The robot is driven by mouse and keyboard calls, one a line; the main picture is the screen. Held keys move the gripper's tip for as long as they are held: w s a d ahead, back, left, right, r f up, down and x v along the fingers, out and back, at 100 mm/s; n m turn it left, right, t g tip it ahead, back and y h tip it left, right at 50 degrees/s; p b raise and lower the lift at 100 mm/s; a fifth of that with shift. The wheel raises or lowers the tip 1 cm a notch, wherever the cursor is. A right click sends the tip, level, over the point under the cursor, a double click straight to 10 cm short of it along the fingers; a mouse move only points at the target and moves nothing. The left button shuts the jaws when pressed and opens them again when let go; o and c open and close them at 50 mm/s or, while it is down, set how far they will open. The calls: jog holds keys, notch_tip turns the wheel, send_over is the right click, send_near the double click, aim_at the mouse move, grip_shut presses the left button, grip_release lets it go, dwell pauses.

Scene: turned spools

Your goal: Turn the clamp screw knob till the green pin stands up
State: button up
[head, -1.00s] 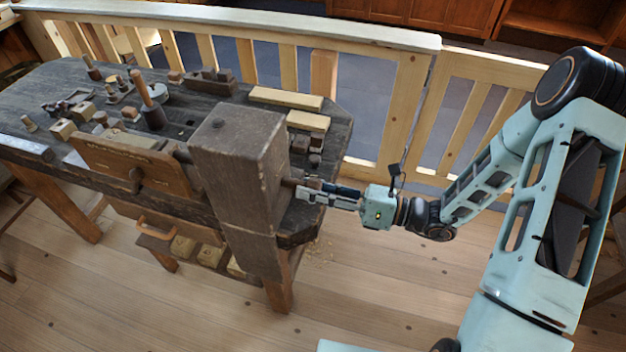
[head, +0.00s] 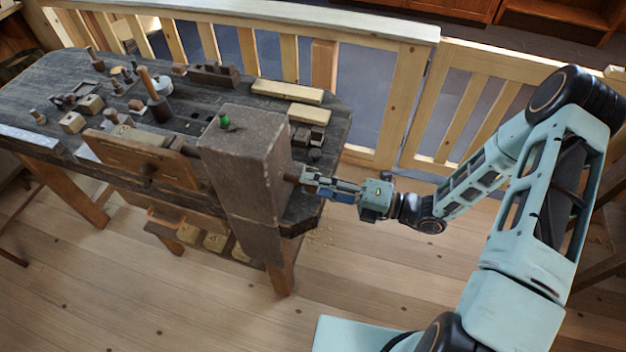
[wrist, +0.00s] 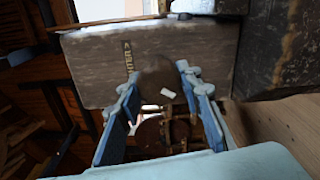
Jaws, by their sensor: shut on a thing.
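The green pin (head: 224,119) stands up from the top of the large dark wooden block (head: 240,160) at the bench's near right corner. The clamp screw knob (head: 290,178) is on the right side of that block, mostly hidden by the fingers in the head view. In the wrist view the knob (wrist: 155,74) is a round brown piece with a small white mark beside it, between the blue fingers. My gripper (head: 304,181) is shut on the knob, reaching in from the right.
The workbench (head: 120,70) holds several turned pieces, a mallet-like tool (head: 154,95) and pale wood strips (head: 287,91) behind the block. A wooden railing (head: 400,120) runs behind the bench and arm. The plank floor (head: 180,300) in front is clear.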

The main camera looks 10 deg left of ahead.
jog(key=shift+d+f+m, duration=0.15)
jog(key=shift+d+m, duration=0.05)
jog(key=shift+m, duration=0.4)
jog(key=o, duration=1.1)
jog(key=shift+d, duration=0.15)
jog(key=shift+o, duration=0.3)
jog(key=d, duration=1.1)
jog(key=shift+s+d, duration=0.35)
jog(key=shift+s, duration=0.1)
